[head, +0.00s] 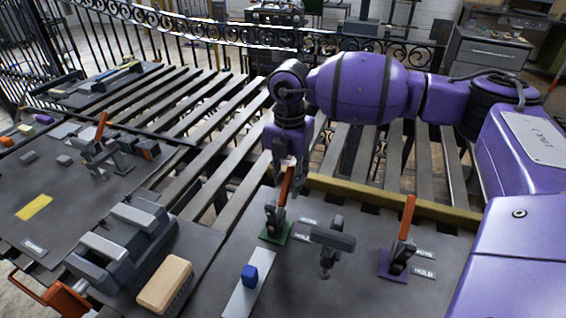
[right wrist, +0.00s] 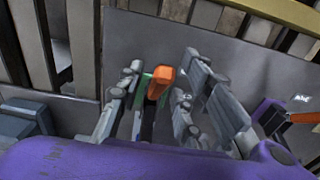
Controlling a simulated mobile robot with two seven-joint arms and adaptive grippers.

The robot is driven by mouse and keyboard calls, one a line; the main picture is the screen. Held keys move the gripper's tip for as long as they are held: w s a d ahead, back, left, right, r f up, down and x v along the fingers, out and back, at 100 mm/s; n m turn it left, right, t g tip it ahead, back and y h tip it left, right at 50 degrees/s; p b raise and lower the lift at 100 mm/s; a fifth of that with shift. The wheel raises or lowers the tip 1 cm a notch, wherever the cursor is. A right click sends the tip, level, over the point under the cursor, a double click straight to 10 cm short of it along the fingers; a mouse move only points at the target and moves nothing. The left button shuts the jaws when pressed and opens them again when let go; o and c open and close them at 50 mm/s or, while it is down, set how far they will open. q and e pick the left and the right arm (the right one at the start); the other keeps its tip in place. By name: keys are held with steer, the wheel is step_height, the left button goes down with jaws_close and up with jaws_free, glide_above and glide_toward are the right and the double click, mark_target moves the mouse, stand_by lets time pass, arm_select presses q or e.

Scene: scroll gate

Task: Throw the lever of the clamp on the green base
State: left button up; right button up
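The clamp on the green base (head: 277,232) stands on the grey bench top. Its orange lever (head: 286,187) points up, slightly tilted. My right gripper (head: 287,168) is over this clamp with its fingers pointing down around the upper lever. In the right wrist view, the orange lever tip (right wrist: 160,82) sits between the two fingers of my right gripper (right wrist: 158,95). The fingers are spread, and gaps show on both sides of the lever. The green base is mostly hidden there. My left gripper is not in view.
A second clamp with an upright orange lever (head: 407,215) stands on a purple base (head: 393,264) to the right. Between them is a dark T-shaped fixture (head: 332,238).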

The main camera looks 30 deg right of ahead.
steer(key=shift+c, duration=0.5)
jaws_close()
